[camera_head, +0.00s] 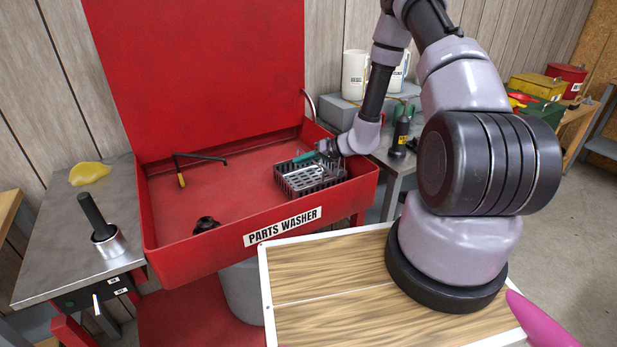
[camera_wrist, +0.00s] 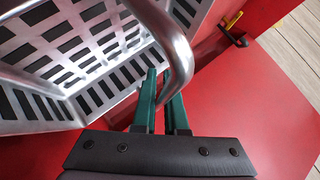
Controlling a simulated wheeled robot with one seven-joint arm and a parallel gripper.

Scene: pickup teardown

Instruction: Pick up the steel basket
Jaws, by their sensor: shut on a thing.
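The steel basket (camera_head: 312,178), slotted and silver, is in the right part of the red parts washer basin (camera_head: 235,205). In the wrist view the basket (camera_wrist: 75,55) fills the upper left, and its bent tube handle (camera_wrist: 180,60) crosses in front of my fingers. My gripper (camera_head: 306,158), with teal fingers, is at the basket's far side in the head view. In the wrist view my gripper (camera_wrist: 162,88) is shut on the basket's handle. The fingertips are partly hidden by the handle. I cannot tell whether the basket touches the basin floor.
The raised red lid (camera_head: 200,70) stands behind.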

